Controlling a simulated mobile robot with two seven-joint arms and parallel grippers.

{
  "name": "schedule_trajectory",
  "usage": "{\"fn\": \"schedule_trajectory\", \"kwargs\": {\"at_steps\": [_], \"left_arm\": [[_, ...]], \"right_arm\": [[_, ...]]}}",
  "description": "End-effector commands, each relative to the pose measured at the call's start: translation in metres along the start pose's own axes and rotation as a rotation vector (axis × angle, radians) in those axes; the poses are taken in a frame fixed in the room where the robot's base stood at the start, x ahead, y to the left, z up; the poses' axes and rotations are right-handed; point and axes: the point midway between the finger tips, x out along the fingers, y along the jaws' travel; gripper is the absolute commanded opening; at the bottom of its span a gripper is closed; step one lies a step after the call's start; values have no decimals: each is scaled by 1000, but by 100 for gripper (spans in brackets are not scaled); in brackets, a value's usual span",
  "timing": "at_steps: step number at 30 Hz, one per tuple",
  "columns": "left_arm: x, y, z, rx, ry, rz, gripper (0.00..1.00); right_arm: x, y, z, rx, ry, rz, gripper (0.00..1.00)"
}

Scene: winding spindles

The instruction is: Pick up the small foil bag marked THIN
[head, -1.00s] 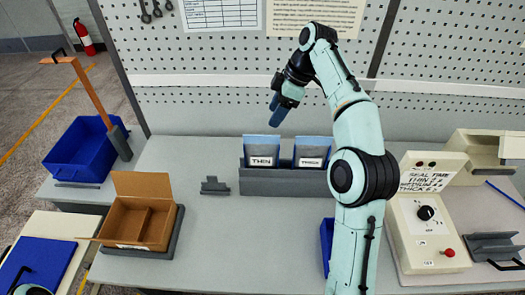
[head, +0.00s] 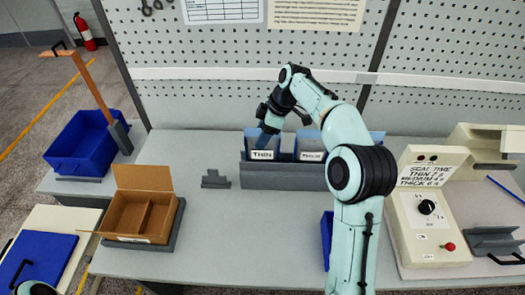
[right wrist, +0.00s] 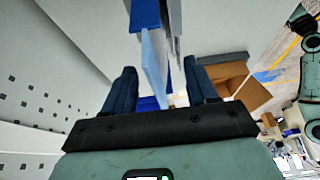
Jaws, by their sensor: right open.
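The foil bag marked THIN (head: 253,143) stands upright in the left slot of a grey rack (head: 285,180) at the back of the table, its white label facing front. My right gripper (head: 267,136) reaches down at the bag's upper right part and hides some of it. In the right wrist view, the open fingers (right wrist: 160,88) stand on either side of blue and grey upright edges (right wrist: 150,55), which seem to be the bags seen edge-on; contact is not clear. The THICK bag (head: 311,155) stands in the right slot, partly behind my arm. My left gripper is not seen.
An open cardboard box (head: 140,217) sits in a grey holder to the left, with a small grey stand (head: 215,180) between it and the rack. A sealing machine (head: 425,225) stands at right. A blue bin (head: 327,240) is partly behind my right arm.

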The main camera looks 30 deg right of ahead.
Motion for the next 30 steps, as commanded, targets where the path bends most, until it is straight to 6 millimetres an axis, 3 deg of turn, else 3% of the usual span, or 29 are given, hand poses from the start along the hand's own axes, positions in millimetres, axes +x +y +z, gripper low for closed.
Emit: {"fn": "schedule_trajectory", "kwargs": {"at_steps": [29,30], "left_arm": [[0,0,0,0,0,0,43],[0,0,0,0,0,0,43]], "right_arm": [[4,0,2,0,0,1,57],[4,0,2,0,0,1,48]]}}
